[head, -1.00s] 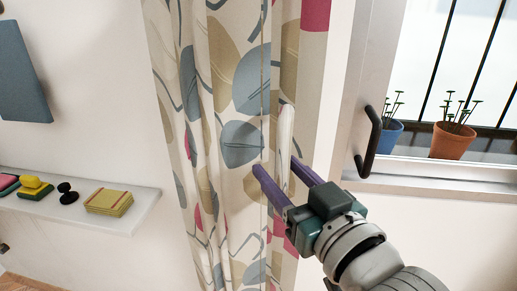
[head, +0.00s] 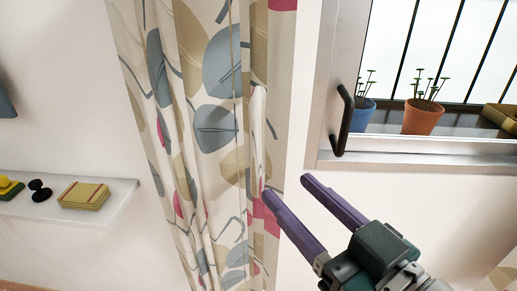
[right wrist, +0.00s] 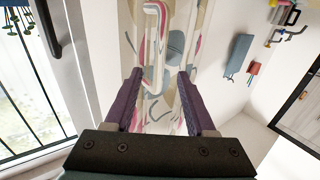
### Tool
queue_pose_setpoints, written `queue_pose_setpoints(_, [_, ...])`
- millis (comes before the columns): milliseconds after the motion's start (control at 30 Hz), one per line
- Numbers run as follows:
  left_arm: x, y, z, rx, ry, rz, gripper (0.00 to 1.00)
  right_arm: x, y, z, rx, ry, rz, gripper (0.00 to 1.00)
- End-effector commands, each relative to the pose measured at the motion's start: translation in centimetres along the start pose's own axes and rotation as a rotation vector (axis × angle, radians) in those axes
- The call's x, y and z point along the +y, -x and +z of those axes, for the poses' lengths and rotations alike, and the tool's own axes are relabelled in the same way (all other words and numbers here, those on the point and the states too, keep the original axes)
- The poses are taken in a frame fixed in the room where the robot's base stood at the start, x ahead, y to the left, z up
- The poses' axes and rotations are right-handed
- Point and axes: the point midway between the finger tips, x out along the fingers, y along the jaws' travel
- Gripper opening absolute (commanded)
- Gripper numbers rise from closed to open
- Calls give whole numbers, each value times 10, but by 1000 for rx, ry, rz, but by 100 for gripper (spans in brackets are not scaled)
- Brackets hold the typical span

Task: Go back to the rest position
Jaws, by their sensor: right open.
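My right gripper (head: 284,184) is open and empty in the head view. Its two purple fingers stand apart, in front of the patterned curtain (head: 215,130) and the wall under the window. In the right wrist view the same gripper (right wrist: 160,75) shows both fingers spread, with the curtain (right wrist: 178,45) beyond and between them. I cannot tell from the pictures whether a finger touches the cloth. My left gripper is not in view.
A window with a black handle (head: 341,120) is at the right. Behind it stand a blue pot (head: 361,116) and an orange pot (head: 421,118).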

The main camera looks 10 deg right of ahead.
Motion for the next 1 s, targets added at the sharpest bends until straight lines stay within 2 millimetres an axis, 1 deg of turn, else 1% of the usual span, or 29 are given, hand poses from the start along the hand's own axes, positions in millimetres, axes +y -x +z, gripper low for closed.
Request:
queue_pose_setpoints(267, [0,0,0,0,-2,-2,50,0,1,0,0,0,0,56])
queue_pose_setpoints(367, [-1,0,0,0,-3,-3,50,1,1,2,-27,-1,4,56])
queue_pose_setpoints(467, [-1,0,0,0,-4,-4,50,3,4,11,-122,-2,17,56])
queue_pose_setpoints(567, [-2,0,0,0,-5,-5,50,6,14,25,-286,-5,38,56])
queue_pose_setpoints(667, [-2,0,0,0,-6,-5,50,11,35,40,-487,-11,63,56])
queue_pose_setpoints(767, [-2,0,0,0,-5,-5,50,15,66,51,-687,-20,87,56])
queue_pose_setpoints(800, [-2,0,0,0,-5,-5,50,16,79,54,-761,-24,95,56])
queue_pose_setpoints(967, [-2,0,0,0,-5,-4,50,19,136,57,-1026,-40,124,56])
queue_pose_setpoints(1000, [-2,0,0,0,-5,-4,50,19,150,56,-1087,-45,130,56])
